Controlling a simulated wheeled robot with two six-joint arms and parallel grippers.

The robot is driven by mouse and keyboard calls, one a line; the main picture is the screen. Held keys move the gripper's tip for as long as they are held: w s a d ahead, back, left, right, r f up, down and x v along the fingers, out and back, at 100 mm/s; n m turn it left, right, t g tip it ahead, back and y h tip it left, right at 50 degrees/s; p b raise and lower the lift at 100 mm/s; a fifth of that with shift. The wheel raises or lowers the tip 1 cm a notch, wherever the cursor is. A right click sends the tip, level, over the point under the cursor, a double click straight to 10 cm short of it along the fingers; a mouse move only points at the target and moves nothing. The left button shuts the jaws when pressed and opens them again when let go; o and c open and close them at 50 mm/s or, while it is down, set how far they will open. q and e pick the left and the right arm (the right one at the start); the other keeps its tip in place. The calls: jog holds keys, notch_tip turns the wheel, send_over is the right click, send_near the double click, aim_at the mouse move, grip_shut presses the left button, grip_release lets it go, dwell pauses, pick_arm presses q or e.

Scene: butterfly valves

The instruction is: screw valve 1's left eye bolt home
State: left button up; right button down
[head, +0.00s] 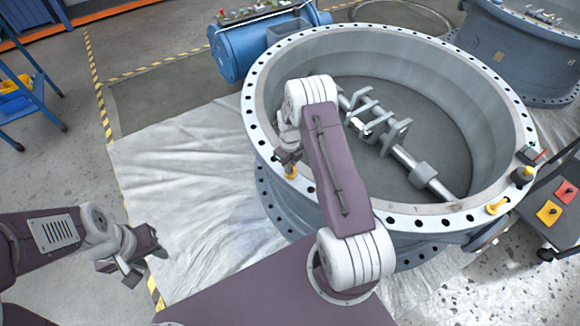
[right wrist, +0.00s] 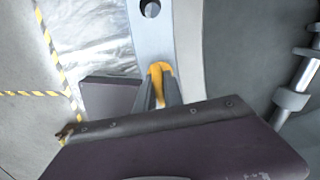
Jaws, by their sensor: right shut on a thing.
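Valve 1 (head: 390,38) is a large grey ring body with a holed flange, lying flat in the head view. The left eye bolt (head: 291,173) is yellow and stands at the flange's left edge. My right gripper (head: 289,161) is over it. In the right wrist view the fingers are shut on the yellow eye (right wrist: 157,68), one finger on each side, above the pale flange (right wrist: 150,40). The bolt's shank and its seat are hidden. My left gripper (head: 143,264) is empty and open, off to the left over the floor sheet.
A second yellow eye bolt (head: 497,206) is at the flange's front right. A dark cart (head: 560,225) with red and yellow pieces stands at the right. A blue cylinder (head: 236,54) lies behind. A shaft with brackets (head: 405,160) crosses the valve's inside. White sheeting (head: 190,180) covers the floor at left.

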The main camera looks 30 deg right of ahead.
jog(key=shift+w+r, duration=0.1)
jog(key=c, duration=1.5)
grip_release()
jog(key=shift+o, duration=0.2)
notch_tip(320, 180, up, 9)
